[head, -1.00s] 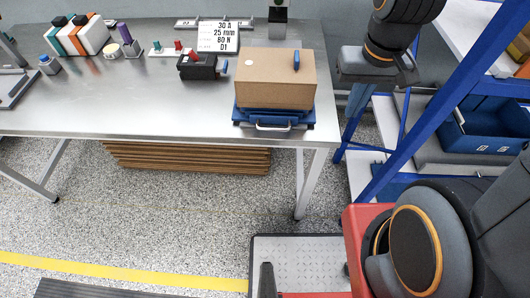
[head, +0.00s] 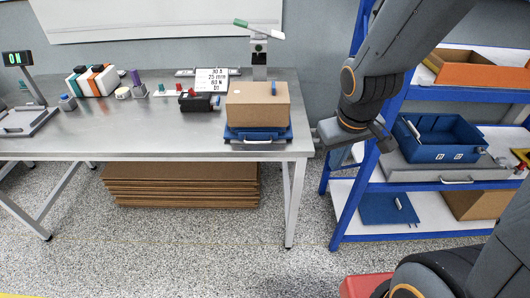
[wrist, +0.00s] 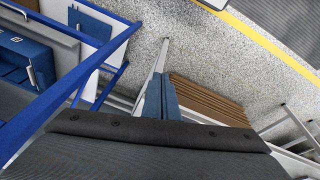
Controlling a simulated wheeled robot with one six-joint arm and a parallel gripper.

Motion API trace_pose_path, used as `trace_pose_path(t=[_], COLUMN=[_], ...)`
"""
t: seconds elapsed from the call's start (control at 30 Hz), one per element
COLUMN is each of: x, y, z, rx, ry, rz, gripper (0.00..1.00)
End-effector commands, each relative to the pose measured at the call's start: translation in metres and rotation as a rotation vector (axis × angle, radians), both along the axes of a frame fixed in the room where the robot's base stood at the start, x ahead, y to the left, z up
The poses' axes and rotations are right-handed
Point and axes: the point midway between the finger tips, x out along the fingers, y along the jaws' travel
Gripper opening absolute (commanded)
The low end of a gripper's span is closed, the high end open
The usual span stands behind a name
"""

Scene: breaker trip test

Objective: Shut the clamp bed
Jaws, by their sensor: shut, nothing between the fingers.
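A low blue bed with a metal front handle (head: 257,141), which looks like the clamp bed, is at the right front of the steel table in the head view. A brown cardboard box (head: 257,108) sits on it and hides most of its top. I cannot tell how far the bed is pulled out. My gripper (head: 338,160) hangs just right of the table's right end, apart from the bed. In the wrist view its blue fingers (wrist: 161,97) are together, with nothing between them, pointing down past the table legs. The bed is not in the wrist view.
A blue-framed shelf rack (head: 350,200) stands right of my gripper. Its grey pull-out shelf (head: 415,173) carries a blue bin (head: 440,137). A black device with a red knob (head: 196,102) is left of the box. A stand (head: 259,57) is behind. Floor before the table is clear.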

Motion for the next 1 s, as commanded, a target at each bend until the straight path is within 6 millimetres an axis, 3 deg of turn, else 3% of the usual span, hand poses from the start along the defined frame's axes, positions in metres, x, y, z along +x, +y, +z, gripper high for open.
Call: trace_pose_path(t=[0.1, 0.2, 0.4, 0.5, 0.67, 1.0], x=[0.047, 0.077, 0.096, 0.097, 0.103, 0.131], y=[0.026, 0.062, 0.131, 0.147, 0.156, 0.175], z=[-0.023, -0.034, -0.043, -0.045, -0.055, -0.096], rx=[-0.062, -0.084, -0.066, -0.054, -0.051, -0.05], ry=[-0.144, -0.268, -0.446, -0.483, -0.492, -0.49], rz=[0.322, 0.6, 0.984, 1.063, 1.081, 1.078], gripper=[0.0, 0.0, 0.0, 0.0, 0.0, 0.0])
